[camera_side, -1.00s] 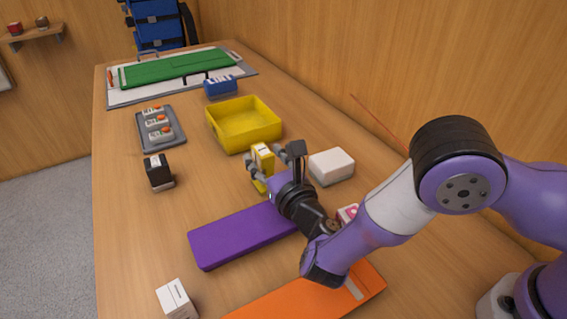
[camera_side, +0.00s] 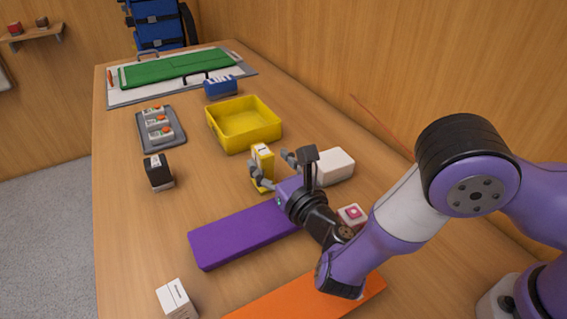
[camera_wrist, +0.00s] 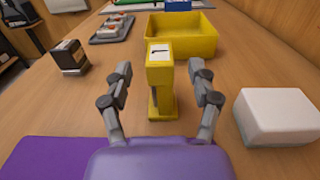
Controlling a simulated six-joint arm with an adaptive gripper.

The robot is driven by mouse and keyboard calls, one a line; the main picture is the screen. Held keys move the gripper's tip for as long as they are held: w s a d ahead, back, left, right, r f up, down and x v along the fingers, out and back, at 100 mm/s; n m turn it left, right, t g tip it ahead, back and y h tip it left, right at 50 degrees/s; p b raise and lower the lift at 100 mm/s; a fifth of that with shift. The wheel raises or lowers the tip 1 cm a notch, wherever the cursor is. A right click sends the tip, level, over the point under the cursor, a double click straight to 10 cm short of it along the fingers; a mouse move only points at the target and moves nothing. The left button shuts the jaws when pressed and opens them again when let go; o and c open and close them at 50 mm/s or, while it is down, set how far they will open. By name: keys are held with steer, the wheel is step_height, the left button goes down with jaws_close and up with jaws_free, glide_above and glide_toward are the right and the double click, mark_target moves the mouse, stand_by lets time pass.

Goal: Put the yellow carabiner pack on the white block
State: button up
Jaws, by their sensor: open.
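The yellow carabiner pack (camera_side: 263,166) stands upright on the table, in front of the yellow bin. In the wrist view the pack (camera_wrist: 160,82) is centred, just beyond and between my fingertips. My gripper (camera_side: 271,166) is open and empty, low over the table and facing the pack; its two fingers also show in the wrist view (camera_wrist: 160,84). I cannot tell whether either finger touches the pack. The white block (camera_side: 333,165) lies on the table to the right of the pack, partly behind my gripper. In the wrist view the white block (camera_wrist: 277,117) is bare on top.
A yellow bin (camera_side: 244,139) stands behind the pack. A purple slab (camera_side: 232,237) and an orange slab (camera_side: 290,305) lie nearer. A black box (camera_side: 159,171), a grey tray (camera_side: 148,146) of small packs and a pink-marked white box (camera_side: 351,214) stand around. Table between black box and pack is clear.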

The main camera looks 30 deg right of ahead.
mark_target(257, 145)
steer(key=w, duration=0.6)
jaws_close()
